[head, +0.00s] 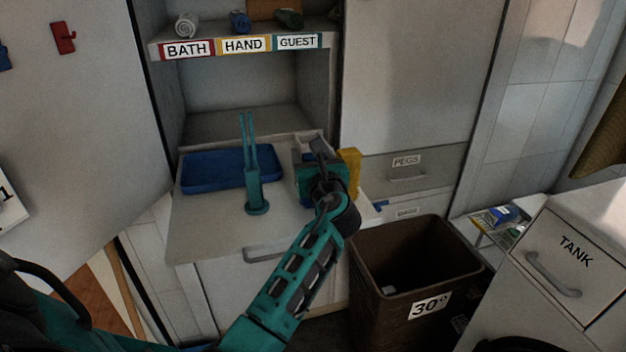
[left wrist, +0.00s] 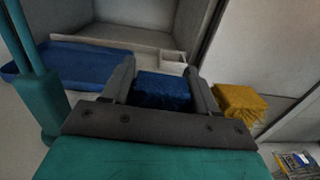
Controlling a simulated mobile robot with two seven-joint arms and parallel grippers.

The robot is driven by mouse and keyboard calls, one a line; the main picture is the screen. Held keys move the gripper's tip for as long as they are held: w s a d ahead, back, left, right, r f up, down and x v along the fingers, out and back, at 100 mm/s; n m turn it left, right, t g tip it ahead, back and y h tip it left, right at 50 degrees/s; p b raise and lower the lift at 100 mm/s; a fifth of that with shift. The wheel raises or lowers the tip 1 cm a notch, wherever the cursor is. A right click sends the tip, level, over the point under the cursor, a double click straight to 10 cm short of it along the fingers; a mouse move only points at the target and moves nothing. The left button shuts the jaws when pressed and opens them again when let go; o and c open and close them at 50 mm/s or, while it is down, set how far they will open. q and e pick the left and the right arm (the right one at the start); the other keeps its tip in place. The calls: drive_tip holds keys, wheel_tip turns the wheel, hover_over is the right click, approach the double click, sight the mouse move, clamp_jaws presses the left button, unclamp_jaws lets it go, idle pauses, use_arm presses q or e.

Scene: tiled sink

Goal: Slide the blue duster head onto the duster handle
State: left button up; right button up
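The teal duster handle (head: 251,170) stands upright on the counter, its two thin prongs pointing up from a round base. Its lower part and prongs also show at the left edge of the left wrist view (left wrist: 45,105). The blue duster head (left wrist: 162,91) lies between the two fingers of my left gripper (left wrist: 160,75), with no clear gap on either side. In the head view my left gripper (head: 320,158) is right of the handle, apart from it, and hides the blue head. My right gripper is not in view.
A yellow duster head (head: 349,165) is just right of my left gripper. A blue tray (head: 215,171) lies behind and left of the handle. A brown bin (head: 372,270) stands at the lower right. The counter in front of the handle is clear.

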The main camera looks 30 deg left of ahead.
use_arm(q)
drive_tip(key=c, duration=0.7)
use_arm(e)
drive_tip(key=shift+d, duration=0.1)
